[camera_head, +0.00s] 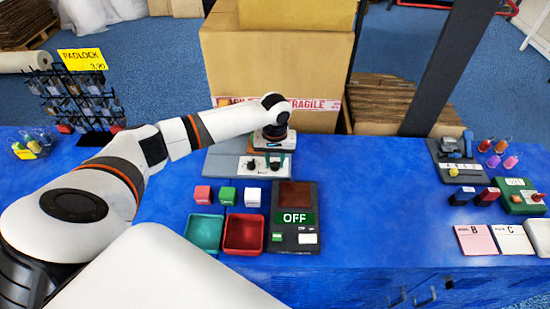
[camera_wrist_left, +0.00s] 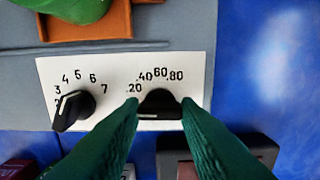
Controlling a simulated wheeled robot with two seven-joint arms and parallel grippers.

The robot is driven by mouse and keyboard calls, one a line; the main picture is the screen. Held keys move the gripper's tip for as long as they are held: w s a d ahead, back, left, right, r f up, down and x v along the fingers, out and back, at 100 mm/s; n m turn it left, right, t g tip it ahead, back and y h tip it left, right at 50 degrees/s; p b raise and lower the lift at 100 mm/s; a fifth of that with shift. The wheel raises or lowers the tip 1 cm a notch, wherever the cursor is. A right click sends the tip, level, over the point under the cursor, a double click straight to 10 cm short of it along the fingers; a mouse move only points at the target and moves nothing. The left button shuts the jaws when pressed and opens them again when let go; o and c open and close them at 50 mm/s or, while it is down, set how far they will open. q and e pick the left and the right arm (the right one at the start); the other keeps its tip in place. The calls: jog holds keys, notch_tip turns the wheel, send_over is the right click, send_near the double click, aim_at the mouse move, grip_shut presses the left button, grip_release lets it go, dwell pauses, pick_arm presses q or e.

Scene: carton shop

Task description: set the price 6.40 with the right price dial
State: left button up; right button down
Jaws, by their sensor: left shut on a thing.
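The price panel is a white plate (camera_head: 240,166) on a grey unit (camera_head: 222,162) near the back edge of the blue counter. In the left wrist view, the right price dial (camera_wrist_left: 160,103) is a black knob under marks .20, .40, .60 and .80. My left gripper (camera_wrist_left: 160,110) has its green fingers shut on this dial's two sides. The dial's exact setting cannot be told. The left price dial (camera_wrist_left: 75,108) is a black knob by marks 2 to 7, apart from the fingers. In the head view my left gripper (camera_head: 273,146) is over the panel, partly hidden by its wrist.
In front stand red, green and white blocks (camera_head: 228,195), a teal tray (camera_head: 204,249), a red tray (camera_head: 243,251) and a device reading OFF (camera_head: 295,240). A large carton (camera_head: 280,65) stands behind.

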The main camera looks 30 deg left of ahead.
aim_at(275, 163)
pick_arm(q)
jog(key=shift+r+m+p, duration=0.25)
jog(key=shift+m+p, duration=0.15)
jog(key=shift+p, duration=0.2)
jog(key=m+p, duration=0.6)
jog(key=m, duration=0.1)
jog(key=shift+f+m, duration=0.1)
jog(key=shift+m, duration=0.2)
jog(key=shift+w+m+p, duration=0.1)
jog(key=shift+m+p, duration=0.4)
jog(key=shift+m, duration=1)
jog(key=o, duration=1)
jog(key=shift+f, duration=0.1)
notch_tip(275, 163, up, 12)
jog(key=shift+r+b, duration=0.1)
jog(key=shift+b, duration=0.3)
